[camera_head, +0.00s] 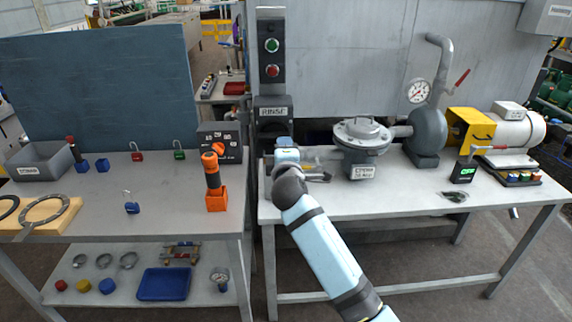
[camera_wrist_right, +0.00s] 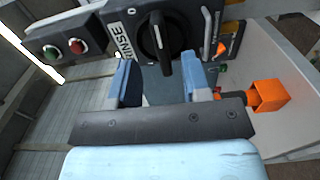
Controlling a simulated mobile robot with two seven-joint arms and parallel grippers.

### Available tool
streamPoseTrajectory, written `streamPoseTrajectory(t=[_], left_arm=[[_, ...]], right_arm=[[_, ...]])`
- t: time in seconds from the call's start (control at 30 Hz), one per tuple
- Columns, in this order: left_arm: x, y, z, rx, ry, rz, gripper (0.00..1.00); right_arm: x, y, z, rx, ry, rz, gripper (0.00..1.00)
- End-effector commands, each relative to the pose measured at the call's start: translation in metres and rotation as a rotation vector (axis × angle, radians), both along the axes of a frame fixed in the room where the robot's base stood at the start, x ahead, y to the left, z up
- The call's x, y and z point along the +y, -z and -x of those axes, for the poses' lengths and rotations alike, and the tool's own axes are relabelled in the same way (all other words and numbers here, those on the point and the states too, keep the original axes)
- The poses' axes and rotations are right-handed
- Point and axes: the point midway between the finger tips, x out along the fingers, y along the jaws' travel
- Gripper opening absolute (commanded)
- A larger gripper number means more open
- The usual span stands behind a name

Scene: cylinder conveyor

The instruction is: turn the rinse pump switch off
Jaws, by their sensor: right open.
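The rinse pump switch is a dark box labelled RINSE (camera_head: 273,112) on the post between the two benches. Its knob is hidden behind my right gripper in the head view. In the right wrist view the black rotary knob (camera_wrist_right: 158,40) shows, its bar handle lying parallel to the RINSE label's text. My right gripper (camera_head: 284,148) is just in front of the lower part of the box. In the wrist view its two blue-grey fingers (camera_wrist_right: 160,72) are spread, with the handle's near end between or just beyond them. Contact cannot be told. My left gripper is not in view.
A green and a red button (camera_head: 271,58) sit above the switch. An orange-handled tool in an orange block (camera_head: 215,192) and a dial box (camera_head: 219,140) stand left. A grey pump valve (camera_head: 361,140) stands close right. The right bench's front is mostly clear.

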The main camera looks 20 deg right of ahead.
Motion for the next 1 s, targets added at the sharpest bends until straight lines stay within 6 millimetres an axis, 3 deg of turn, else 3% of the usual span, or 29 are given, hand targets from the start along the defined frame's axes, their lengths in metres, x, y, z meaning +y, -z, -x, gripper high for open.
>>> streamPoseTrajectory(t=[0.1,0.33,0.87,1.0], left_arm=[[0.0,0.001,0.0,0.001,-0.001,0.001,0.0],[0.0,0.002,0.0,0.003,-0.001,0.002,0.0],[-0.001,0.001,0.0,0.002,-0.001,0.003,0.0],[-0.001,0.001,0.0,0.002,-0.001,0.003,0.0]], right_arm=[[0.008,0.001,0.027,0.0,-0.002,-0.002,0.44],[0.016,0.001,0.057,0.001,0.0,0.0,0.44],[0.018,0.0,0.064,0.001,0.0,-0.001,0.44],[0.019,0.016,0.069,0.018,-0.016,-0.035,0.44]])
